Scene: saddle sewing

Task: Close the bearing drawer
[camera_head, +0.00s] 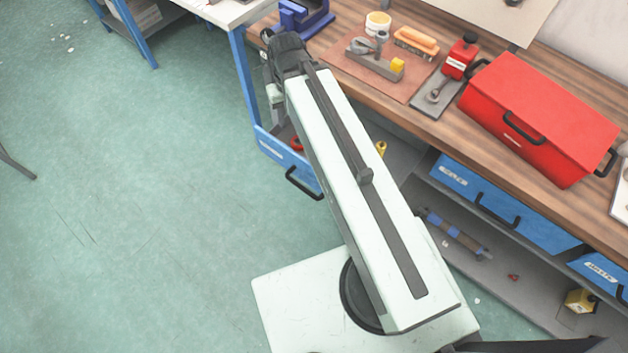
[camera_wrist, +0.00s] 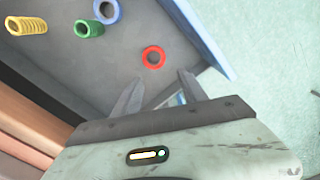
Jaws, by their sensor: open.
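The bearing drawer is pulled out from under the workbench; its blue front panel (camera_head: 275,155) with a dark handle (camera_head: 304,184) shows left of my arm in the head view. In the wrist view its grey interior (camera_wrist: 190,75) and blue front edge (camera_wrist: 203,38) show. Inside lie a red ring (camera_wrist: 153,57), a blue ring (camera_wrist: 107,11), a green coil (camera_wrist: 89,29) and a yellow coil (camera_wrist: 27,25). My gripper (camera_wrist: 160,88) is open and empty, its two fingers seen against the drawer near its front. In the head view my arm hides much of the drawer and the fingertips.
The wooden bench top holds a red toolbox (camera_head: 540,118), a blue vise (camera_head: 303,17) and a tool mat (camera_head: 372,75). Another blue drawer (camera_head: 500,205) is at the right. A lower shelf (camera_head: 455,270) sits beneath.

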